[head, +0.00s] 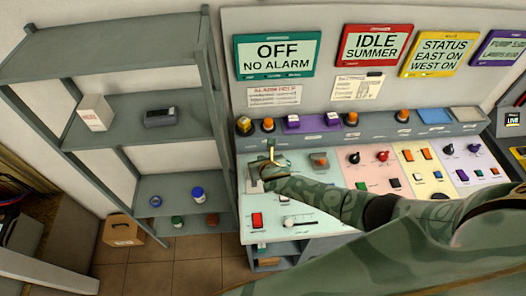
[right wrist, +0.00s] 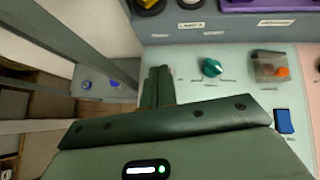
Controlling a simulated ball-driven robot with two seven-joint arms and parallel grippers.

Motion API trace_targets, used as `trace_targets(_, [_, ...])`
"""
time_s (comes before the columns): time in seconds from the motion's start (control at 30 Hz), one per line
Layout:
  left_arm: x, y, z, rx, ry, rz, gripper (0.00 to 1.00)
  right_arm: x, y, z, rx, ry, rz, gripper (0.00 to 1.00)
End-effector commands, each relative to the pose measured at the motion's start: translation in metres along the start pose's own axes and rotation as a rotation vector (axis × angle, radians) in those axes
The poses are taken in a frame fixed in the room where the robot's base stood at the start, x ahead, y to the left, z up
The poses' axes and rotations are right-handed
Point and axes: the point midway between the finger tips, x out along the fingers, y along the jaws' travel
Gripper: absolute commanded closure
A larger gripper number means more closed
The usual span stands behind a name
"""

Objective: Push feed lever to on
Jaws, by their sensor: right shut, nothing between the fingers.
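The mint green panel (head: 285,222) is at the left end of the console. My right arm reaches across the console from the right, and my right gripper (head: 266,170) is over the upper left of this panel. In the right wrist view the dark green fingers (right wrist: 157,86) are together and empty, pointing to the panel's upper left edge. My left gripper is not in view.
A teal knob (right wrist: 212,68) and a clear-covered orange button (right wrist: 281,71) lie right of the fingers. A grey shelf unit (head: 130,130) stands left of the console. The sign (head: 277,52) reads OFF, NO ALARM.

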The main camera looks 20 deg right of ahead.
Motion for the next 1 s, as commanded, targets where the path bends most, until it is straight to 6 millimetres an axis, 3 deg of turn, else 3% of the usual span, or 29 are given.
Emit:
trace_targets(0.17, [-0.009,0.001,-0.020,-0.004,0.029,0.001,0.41,-0.017,-0.002,0.015,0.000,0.000,0.002,1.00])
trace_targets(0.43, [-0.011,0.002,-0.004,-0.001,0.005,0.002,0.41,-0.021,-0.003,0.017,-0.001,0.002,0.001,1.00])
trace_targets(0.83, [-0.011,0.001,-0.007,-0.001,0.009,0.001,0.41,-0.021,-0.003,0.017,0.002,0.002,0.001,1.00])
trace_targets(0.93, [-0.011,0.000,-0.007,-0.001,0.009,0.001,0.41,-0.029,0.004,0.013,0.079,0.009,0.007,1.00])
trace_targets(1.0, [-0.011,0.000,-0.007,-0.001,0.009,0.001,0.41,-0.047,0.014,0.006,0.238,0.022,0.011,1.00])
